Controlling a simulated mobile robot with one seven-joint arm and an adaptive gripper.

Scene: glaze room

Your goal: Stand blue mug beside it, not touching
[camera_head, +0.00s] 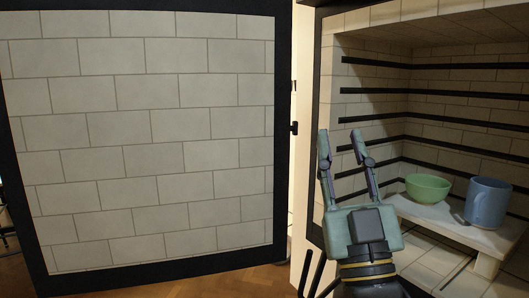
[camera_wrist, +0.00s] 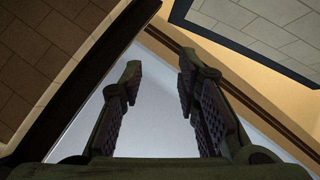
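The blue mug (camera_head: 487,203) stands upright on a pale shelf (camera_head: 440,213) inside the kiln, in the head view. A green bowl (camera_head: 428,187) stands on the same shelf just left of the mug; a narrow gap seems to separate them. My gripper (camera_head: 341,140) is in front of the kiln opening, left of the shelf, fingers pointing up in the picture. It is open and empty. In the wrist view the fingers of my gripper (camera_wrist: 158,80) are spread apart with nothing between them. Neither mug nor bowl shows in the wrist view.
The kiln's brick-lined door (camera_head: 140,145) stands wide open on the left. The kiln's dark frame (camera_head: 314,130) is close to my gripper's left.

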